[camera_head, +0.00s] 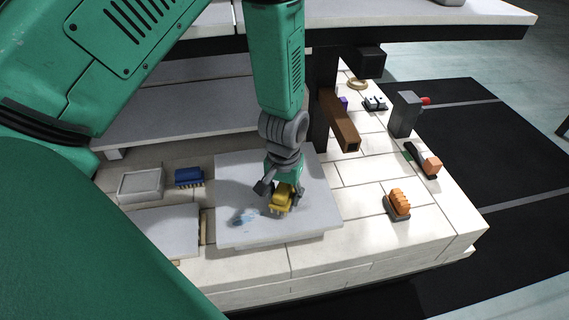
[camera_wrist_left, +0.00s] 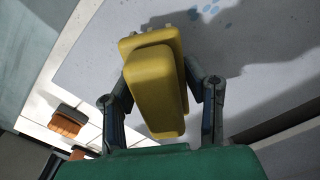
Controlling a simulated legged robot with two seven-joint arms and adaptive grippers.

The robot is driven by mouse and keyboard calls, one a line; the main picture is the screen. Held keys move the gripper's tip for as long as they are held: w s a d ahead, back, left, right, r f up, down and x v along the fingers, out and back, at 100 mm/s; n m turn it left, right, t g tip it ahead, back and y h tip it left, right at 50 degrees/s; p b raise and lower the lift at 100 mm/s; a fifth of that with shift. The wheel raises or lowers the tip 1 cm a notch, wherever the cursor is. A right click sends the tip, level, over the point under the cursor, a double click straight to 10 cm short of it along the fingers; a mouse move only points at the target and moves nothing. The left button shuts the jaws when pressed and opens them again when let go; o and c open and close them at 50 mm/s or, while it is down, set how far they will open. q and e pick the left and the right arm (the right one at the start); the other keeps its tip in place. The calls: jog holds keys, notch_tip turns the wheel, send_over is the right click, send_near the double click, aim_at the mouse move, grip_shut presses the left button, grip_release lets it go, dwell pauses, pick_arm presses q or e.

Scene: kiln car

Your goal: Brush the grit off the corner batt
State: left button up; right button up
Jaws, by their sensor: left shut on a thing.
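My left gripper (camera_head: 278,190) is shut on a yellow brush (camera_head: 283,200) and holds it low over the corner batt (camera_head: 236,175), a flat light-grey slab. In the wrist view the gripper (camera_wrist_left: 162,90) has its fingers on both sides of the yellow brush (camera_wrist_left: 152,85). A small patch of bluish grit (camera_head: 245,217) lies on the batt just left of the brush; bluish specks of grit (camera_wrist_left: 212,10) also show at the top of the wrist view. I cannot tell whether the bristles touch the batt. My right gripper is not in view.
A blue brush (camera_head: 188,177) and a pale tray (camera_head: 140,185) stand left of the batt. A second slab (camera_head: 165,230) lies front left. A brown beam (camera_head: 338,122) juts out behind right. An orange ribbed object (camera_head: 398,203) and a grey block (camera_head: 405,113) stand right.

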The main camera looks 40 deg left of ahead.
aim_at(300, 204)
pick_arm(q)
jog(key=shift+f+b, duration=0.35)
jog(key=shift+f, duration=0.55)
dwell(0.8)
jog(key=shift+w+d+r+p, duration=0.1)
jog(key=shift+w+d+p, duration=0.25)
jog(key=shift+w+d, duration=1)
jog(key=shift+w, duration=0.1)
jog(key=shift+w+d+p, duration=0.45)
jog(key=shift+w+d, duration=0.9)
jog(key=shift+w, duration=0.05)
jog(key=shift+s+a+p, duration=0.7)
jog(key=shift+s+a, duration=0.15)
jog(key=shift+s, duration=0.1)
jog(key=shift+s+a, duration=0.45)
jog(key=shift+s, duration=0.05)
